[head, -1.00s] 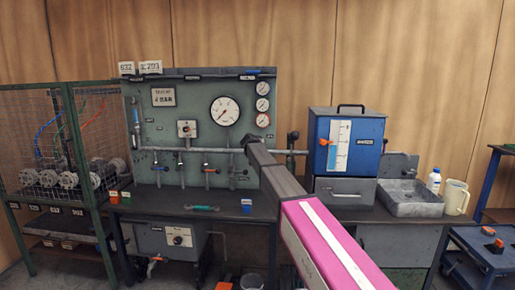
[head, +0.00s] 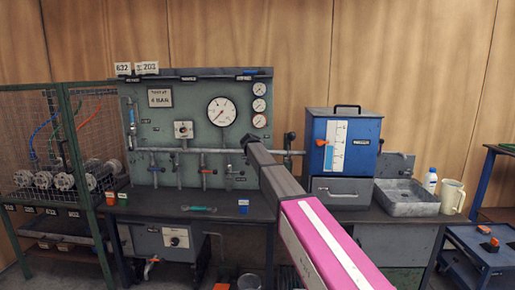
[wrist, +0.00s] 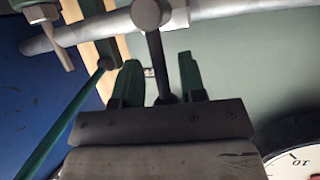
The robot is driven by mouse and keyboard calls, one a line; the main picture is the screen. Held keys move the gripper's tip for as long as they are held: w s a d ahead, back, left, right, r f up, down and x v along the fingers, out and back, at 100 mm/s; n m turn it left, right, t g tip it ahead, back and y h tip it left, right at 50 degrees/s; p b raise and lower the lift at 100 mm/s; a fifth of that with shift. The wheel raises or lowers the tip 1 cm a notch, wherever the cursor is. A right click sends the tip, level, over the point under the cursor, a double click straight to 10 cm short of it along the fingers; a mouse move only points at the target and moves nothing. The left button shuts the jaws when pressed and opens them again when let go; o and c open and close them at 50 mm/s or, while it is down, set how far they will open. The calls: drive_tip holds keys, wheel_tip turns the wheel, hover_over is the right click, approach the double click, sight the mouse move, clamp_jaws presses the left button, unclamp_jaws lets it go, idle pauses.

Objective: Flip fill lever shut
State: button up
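A dark lever (wrist: 156,50) with a round dark end shows in the wrist view, which looks upside down. It crosses the grey pipe (wrist: 205,10) and runs down between the two fingers of my gripper (wrist: 158,60). The fingers stand apart with visible gaps beside the lever, so the gripper is open around it; contact is not visible. In the head view, a dark-knobbed lever (head: 290,137) stands upright at the pipe between the panel and the blue tank (head: 343,145). My pink-and-grey arm hides the gripper there.
The green-grey panel (head: 160,112) carries gauges and small valves. A bench below holds a grey tray (head: 408,205), a white bottle (head: 430,180) and a jug (head: 453,196). A wire cage (head: 95,120) stands at left. In the wrist view, a gauge (wrist: 295,160) is close at lower right.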

drive_tip(key=v, duration=1)
drive_tip(key=shift+s, duration=0.4)
